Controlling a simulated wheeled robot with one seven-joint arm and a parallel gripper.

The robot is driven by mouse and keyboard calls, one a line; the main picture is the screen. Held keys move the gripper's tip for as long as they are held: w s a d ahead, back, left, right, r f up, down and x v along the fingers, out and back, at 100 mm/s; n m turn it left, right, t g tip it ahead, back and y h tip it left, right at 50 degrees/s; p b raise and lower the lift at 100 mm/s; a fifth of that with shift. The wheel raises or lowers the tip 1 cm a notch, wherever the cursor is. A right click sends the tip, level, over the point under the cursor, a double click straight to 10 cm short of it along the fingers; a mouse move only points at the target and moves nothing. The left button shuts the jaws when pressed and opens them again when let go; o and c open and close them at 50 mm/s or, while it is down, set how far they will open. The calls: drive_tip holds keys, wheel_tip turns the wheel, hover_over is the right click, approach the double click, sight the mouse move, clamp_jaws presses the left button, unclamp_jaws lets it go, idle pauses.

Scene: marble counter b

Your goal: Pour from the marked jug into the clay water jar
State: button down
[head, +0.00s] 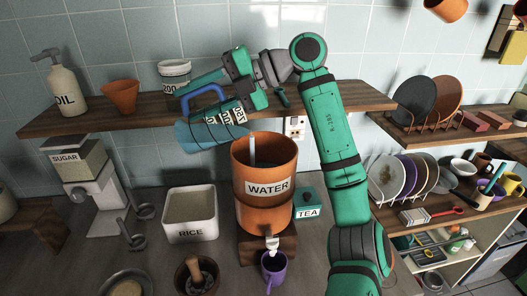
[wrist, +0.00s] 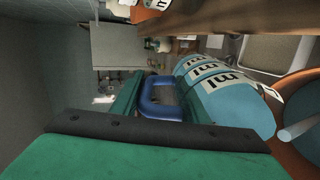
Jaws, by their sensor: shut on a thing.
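The marked jug (head: 205,137) is translucent blue with white measuring labels and a dark blue handle (head: 203,91). It is tipped on its side above the left part of the clay water jar's rim. My gripper (head: 218,90) is shut on the handle, which also shows between the fingers in the wrist view (wrist: 160,82). The clay water jar (head: 262,213) is orange-brown, labelled WATER, open at the top and upright on a wooden block. A pale blue column, apparently pouring water (head: 252,150), shows in its mouth and in the wrist view (wrist: 298,129). The water level is hidden.
A wooden shelf (head: 120,115) runs behind the jug, holding an oil bottle (head: 64,86), a clay pot (head: 121,97) and a white-rimmed container (head: 174,69). A rice bin (head: 190,215), tea box (head: 308,203) and purple mug (head: 273,270) surround the jar.

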sight(219, 93)
drive_tip(key=shift+d+r+y, duration=0.1)
drive_tip(key=shift+d+y, duration=0.1)
drive_tip(key=shift+y, duration=0.1)
idle(0.5)
drive_tip(key=shift+d+r+y+p, duration=0.3)
drive_tip(key=shift+d+r+y, duration=0.15)
drive_tip(key=shift+d, duration=0.3)
drive_tip(key=shift+d+r+y+p, duration=0.25)
drive_tip(key=shift+d+r+y, duration=0.15)
drive_tip(key=shift+d, duration=0.35)
idle(0.7)
drive_tip(key=shift+w+d+f+y, duration=0.1)
drive_tip(key=shift+d+y, duration=0.8)
drive_tip(key=shift+y, duration=0.05)
idle(0.5)
